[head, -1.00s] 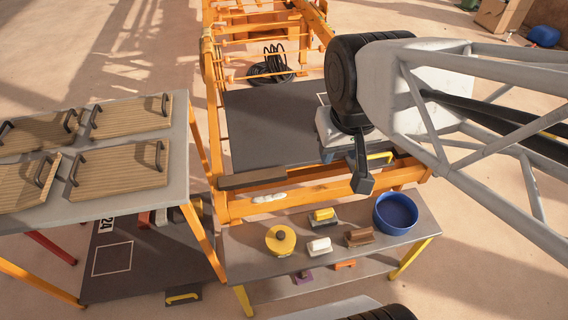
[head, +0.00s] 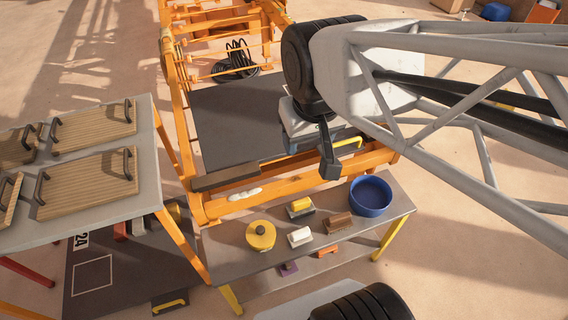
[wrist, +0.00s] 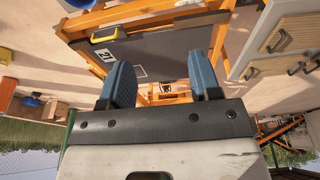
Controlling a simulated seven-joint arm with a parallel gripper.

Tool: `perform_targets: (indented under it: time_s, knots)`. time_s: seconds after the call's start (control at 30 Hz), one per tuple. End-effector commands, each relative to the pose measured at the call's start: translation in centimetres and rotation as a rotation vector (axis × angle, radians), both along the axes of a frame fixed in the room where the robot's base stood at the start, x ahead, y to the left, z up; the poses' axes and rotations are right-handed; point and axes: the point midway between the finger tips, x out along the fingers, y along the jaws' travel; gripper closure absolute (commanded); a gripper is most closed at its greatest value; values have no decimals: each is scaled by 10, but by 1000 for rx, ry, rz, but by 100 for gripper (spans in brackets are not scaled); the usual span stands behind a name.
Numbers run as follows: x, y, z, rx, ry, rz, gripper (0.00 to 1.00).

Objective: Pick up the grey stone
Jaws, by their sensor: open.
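I cannot make out a clearly grey stone in either view. Small pale, whitish lumps (head: 245,193) lie on the orange frame's front beam in the head view; I cannot tell what they are. My gripper (wrist: 163,82) shows in the wrist view with its two blue-padded fingers spread wide and nothing between them. In the head view, the end of my arm is above the right part of the dark platform and hides some of it.
A grey shelf table (head: 225,258) holds a yellow round-lidded pot (head: 261,235), a white-topped block (head: 299,236), a yellow-topped block (head: 300,206), a brown block (head: 338,222) and a blue bowl (head: 370,195). A pale table (head: 110,210) with handled wooden boards stands left.

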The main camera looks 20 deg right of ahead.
Motion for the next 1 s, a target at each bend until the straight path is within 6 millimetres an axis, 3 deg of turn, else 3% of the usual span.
perform_targets:
  time_s: [0.3, 0.53, 0.77, 1.0]
  knots:
    - [4, -1, -3, 4, 4, -18, 43]
    - [33, -6, -25, 28, 26, -138, 43]
    - [83, -18, -76, 71, 61, -372, 43]
    - [131, -35, -149, 113, 97, -652, 43]
